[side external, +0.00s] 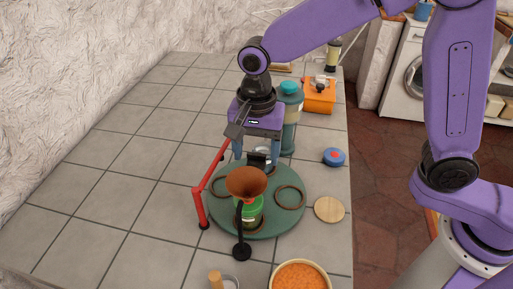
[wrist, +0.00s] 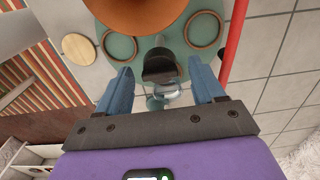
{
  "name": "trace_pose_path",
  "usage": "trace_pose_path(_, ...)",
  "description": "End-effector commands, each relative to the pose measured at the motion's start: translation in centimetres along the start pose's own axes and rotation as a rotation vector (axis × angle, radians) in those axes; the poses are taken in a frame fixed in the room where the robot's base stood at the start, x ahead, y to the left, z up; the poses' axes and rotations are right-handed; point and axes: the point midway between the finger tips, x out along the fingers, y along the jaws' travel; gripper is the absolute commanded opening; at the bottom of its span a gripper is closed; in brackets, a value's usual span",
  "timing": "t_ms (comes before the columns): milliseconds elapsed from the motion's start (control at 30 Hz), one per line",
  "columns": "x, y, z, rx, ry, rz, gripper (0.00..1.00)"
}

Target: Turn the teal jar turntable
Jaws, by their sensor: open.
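The teal turntable (side external: 278,222) lies on the tiled counter, with dark rings on its top. A green jar (side external: 250,211) stands at its front under a brown funnel (side external: 246,181). My gripper (side external: 256,158) is above the turntable's far side, pointing down, fingers apart. In the wrist view, a black-topped piece (wrist: 160,65) and a clear glass jar (wrist: 167,91) show between the open fingers (wrist: 160,84). I cannot tell whether the fingers touch them. The funnel (wrist: 135,12) partly covers the turntable there.
A red bent post (side external: 199,205) stands at the turntable's left edge. A black knob (side external: 241,252) is in front. A teal canister (side external: 290,130) stands behind my gripper. A wooden disc (side external: 329,209), a blue round item (side external: 334,157) and an orange-filled bowl (side external: 299,276) are nearby. The left counter is clear.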

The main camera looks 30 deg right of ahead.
Motion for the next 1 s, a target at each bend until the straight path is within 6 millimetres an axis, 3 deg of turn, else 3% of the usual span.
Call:
trace_pose_path(133, -0.01, 0.00, 0.00, 0.000, 0.000, 0.000, 0.65)
trace_pose_path(333, -0.03, 0.00, 0.00, 0.000, 0.000, 0.000, 0.00)
trace_pose_path(1000, -0.07, 0.00, 0.01, 0.133, 0.000, 0.001, 0.00)
